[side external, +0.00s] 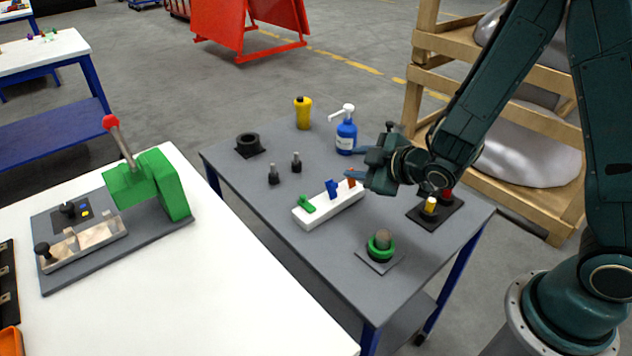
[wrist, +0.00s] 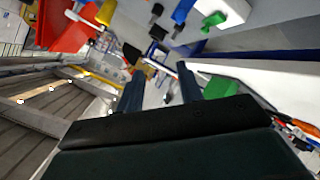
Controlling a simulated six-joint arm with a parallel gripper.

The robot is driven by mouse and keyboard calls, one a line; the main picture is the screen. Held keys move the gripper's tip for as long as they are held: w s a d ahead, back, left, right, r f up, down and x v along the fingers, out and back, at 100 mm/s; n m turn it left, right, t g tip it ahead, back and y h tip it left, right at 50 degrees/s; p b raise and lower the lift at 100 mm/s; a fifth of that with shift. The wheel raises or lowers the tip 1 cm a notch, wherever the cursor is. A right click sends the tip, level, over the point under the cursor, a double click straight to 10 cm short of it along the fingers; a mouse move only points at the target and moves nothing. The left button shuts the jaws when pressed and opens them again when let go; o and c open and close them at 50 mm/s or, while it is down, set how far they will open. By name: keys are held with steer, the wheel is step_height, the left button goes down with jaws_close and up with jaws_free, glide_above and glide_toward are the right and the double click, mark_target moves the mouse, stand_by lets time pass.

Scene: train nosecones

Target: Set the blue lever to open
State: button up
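The blue lever (side external: 333,189) stands up from the middle of a white block (side external: 325,209) on the grey table. A green lever (side external: 307,203) is on the block's left end and sits lower. An orange-red lever (side external: 351,180) is at the right end, partly behind my gripper (side external: 366,177). My gripper is just right of and above that right end, apart from the blue lever. In the wrist view my gripper's fingers (wrist: 159,72) are spread with nothing between them. The blue lever (wrist: 183,10) and part of the white block (wrist: 228,10) appear at the top edge there.
A blue pump bottle (side external: 346,138) and a yellow bottle (side external: 303,113) stand behind the block. Two dark pegs (side external: 273,175) stand to its left. A green-ringed button (side external: 380,246) is in front. A green press (side external: 150,187) stands on the white table.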

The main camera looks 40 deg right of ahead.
steer(key=m+g, duration=0.6)
glide_above(335, 183)
step_height(335, 183, down, 2)
steer(key=shift+w+r+m+g+h, duration=0.3)
steer(key=shift+w+r+m+g, duration=0.35)
steer(key=shift+g, duration=0.55)
step_height(335, 183, up, 6)
steer(key=s+m+g, duration=0.1)
steer(key=g, duration=0.3)
steer(key=shift+s+r+m, duration=0.15)
steer(key=shift+r+m, duration=0.1)
steer(key=shift+m, duration=0.1)
steer(key=shift+f, duration=0.15)
step_height(335, 183, down, 14)
steer(key=shift+r, duration=0.2)
